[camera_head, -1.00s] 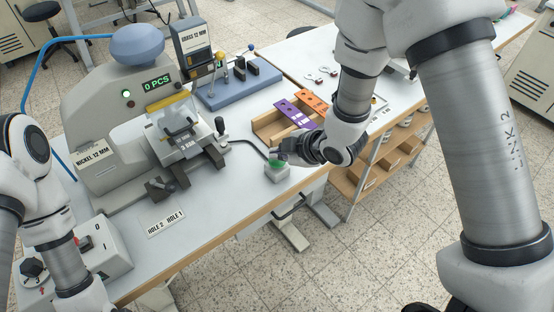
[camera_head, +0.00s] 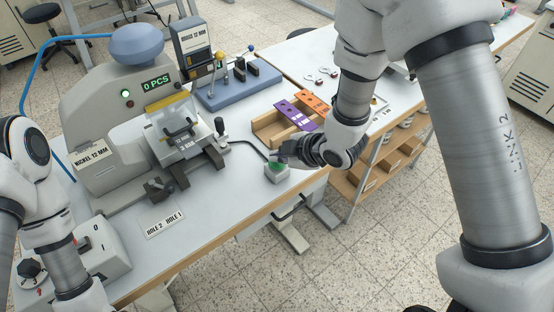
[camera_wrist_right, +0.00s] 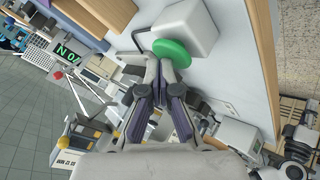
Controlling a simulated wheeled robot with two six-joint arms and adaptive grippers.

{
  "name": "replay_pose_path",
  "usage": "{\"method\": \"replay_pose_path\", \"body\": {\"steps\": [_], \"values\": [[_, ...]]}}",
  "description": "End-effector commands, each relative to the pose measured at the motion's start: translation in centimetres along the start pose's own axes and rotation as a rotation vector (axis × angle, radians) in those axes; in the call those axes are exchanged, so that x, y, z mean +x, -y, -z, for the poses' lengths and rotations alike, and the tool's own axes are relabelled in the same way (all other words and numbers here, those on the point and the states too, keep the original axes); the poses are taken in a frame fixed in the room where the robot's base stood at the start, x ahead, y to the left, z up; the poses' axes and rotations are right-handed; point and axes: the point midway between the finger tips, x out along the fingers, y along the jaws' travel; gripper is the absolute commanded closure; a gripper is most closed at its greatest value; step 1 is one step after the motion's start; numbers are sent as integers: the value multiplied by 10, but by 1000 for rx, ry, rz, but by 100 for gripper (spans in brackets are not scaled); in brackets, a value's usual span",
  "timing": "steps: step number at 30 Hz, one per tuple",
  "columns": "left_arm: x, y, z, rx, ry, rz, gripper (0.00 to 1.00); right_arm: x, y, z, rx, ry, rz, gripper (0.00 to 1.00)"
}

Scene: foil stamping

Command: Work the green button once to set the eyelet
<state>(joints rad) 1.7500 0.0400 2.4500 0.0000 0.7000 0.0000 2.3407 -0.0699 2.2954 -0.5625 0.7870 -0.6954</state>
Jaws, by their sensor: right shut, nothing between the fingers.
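The green button (camera_head: 276,166) sits on a small white box (camera_head: 277,176) near the front edge of the table. In the right wrist view the button (camera_wrist_right: 174,53) is a round green disc on the white box (camera_wrist_right: 188,26). My right gripper (camera_head: 279,157) is shut and empty, its fingertips (camera_wrist_right: 162,64) right at the button; I cannot tell whether they touch it. The eyelet press (camera_head: 118,100) stands to the left, its display (camera_head: 157,82) reading 0 PCS. My left arm comes in at the left; its gripper is out of view.
A wooden tray (camera_head: 264,128) with a purple strip (camera_head: 299,115) and an orange strip (camera_head: 316,103) lies behind the button. A blue stand (camera_head: 238,91) is farther back. A control box (camera_head: 108,259) stands at the lower left. The table front around the HOLE labels (camera_head: 165,224) is mostly clear.

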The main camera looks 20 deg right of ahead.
Motion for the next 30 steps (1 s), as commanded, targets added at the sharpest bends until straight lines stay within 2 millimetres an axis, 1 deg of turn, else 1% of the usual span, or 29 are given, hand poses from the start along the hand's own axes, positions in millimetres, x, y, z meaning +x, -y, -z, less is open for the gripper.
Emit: {"method": "replay_pose_path", "body": {"steps": [10, 18, 30], "values": [[4, 0, 0, 0, 0, 0, 100, 4, 3, -3, 0, 1, 1, 100], [3, 0, 0, 0, 0, 0, 100, 3, 2, -2, 0, 1, 1, 100], [-15, 0, 0, 0, 0, 0, 100, -12, -8, 8, 1, 1, 1, 100]]}}
